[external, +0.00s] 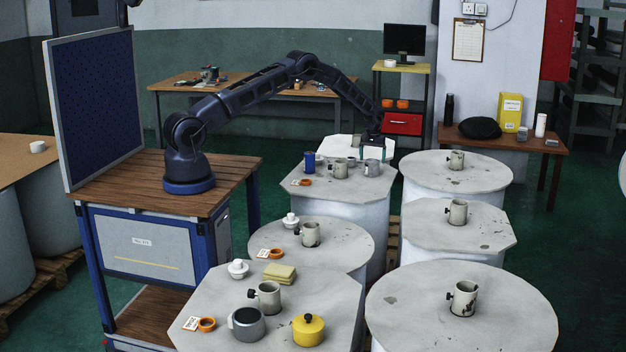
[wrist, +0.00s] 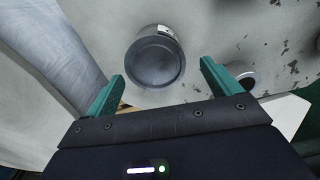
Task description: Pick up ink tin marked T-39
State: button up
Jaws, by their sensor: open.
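A grey round tin (external: 373,168) stands at the right side of the far-left pale drum top (external: 330,185). In the wrist view the tin (wrist: 155,62) shows a dark round lid and part of a white label, too small to read, so I cannot confirm T-39. My gripper (external: 374,148) is open above this tin. In the wrist view its green fingers (wrist: 160,72) spread to either side of the tin's near edge and hold nothing. Another grey tin (external: 247,325) and a yellow tin (external: 308,331) stand on the front drum.
A round grey thing (wrist: 246,79) lies behind my right finger in the wrist view. Several other drums stand right and in front.

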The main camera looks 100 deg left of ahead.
aim_at(372, 168)
jog(key=shift+w+d+f, duration=0.1)
jog(key=shift+d+f, duration=0.05)
jog(key=shift+f, duration=0.8)
jog(key=shift+s+d+f, duration=0.1)
jog(key=shift+d+f, duration=0.1)
jog(key=shift+f, duration=0.8)
jog(key=shift+w+d+f, duration=0.1)
jog(key=shift+d+f, duration=0.05)
jog(key=shift+f, duration=0.8)
jog(key=shift+c, duration=0.4)
